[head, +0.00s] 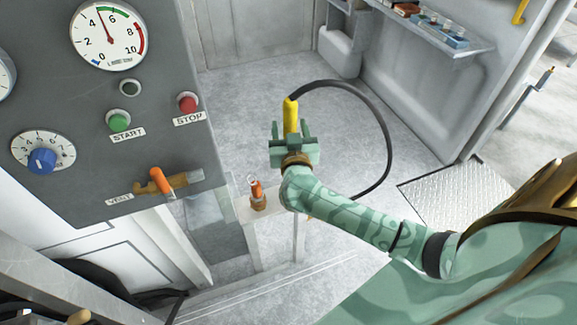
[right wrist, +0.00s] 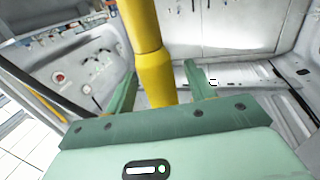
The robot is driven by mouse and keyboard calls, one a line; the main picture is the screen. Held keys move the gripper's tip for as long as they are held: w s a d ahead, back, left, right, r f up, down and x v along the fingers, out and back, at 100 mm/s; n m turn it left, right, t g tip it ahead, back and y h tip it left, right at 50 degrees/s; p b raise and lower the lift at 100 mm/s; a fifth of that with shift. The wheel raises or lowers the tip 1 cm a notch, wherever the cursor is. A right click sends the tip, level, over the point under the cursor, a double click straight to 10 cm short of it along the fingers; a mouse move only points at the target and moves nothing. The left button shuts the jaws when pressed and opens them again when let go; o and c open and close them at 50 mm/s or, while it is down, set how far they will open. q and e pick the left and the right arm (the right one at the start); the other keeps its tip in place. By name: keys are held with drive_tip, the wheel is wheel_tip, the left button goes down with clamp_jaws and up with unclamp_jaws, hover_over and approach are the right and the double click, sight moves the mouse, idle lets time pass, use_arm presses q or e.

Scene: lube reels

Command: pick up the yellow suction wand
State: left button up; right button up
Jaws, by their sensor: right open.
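The yellow suction wand (head: 290,114) stands roughly upright in the head view, with a black hose curving from its top. My right gripper (head: 291,138) is at the wand's lower part, with a finger on each side. In the right wrist view the wand (right wrist: 154,70) runs down between the two open fingers of my right gripper (right wrist: 160,88). A gap shows between the wand and the right finger; contact with the fingers cannot be made out. The wand's lower end is hidden behind the gripper. My left gripper is not in view.
A grey control panel (head: 95,95) with a gauge, buttons and an orange-handled valve (head: 160,180) fills the left. The black hose (head: 385,135) loops right of my gripper. A small orange-topped fitting (head: 257,194) stands on a pale post below. A shelf (head: 440,35) is at the upper right.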

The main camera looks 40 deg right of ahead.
sight(290, 99)
drive_tip(key=shift+r, duration=0.1)
clamp_jaws()
wheel_tip(290, 99, up, 10)
drive_tip(key=p, duration=0.6)
drive_tip(key=shift+r, duration=0.1)
